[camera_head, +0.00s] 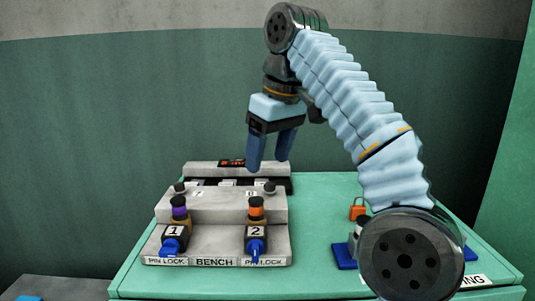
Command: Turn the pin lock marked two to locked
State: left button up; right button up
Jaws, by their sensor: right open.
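The pin lock marked two (256,234) is on the right side of the grey bench fixture (214,243). It has an orange-and-black top, a white "2" label and a blue handle pointing toward the front. The pin lock marked one (174,232) stands to its left, with a purple-and-black top and a blue handle. My right gripper (269,165) is open and empty, pointing down above the back of the fixture, higher than and behind pin lock two. It touches neither lock. My left gripper is not in view.
The fixture sits on a green table (315,270). A raised grey block with a dark display (232,163) is at the back. A green wall stands behind.

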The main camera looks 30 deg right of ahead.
aim_at(255, 247)
jog(key=k+j, duration=0.85)
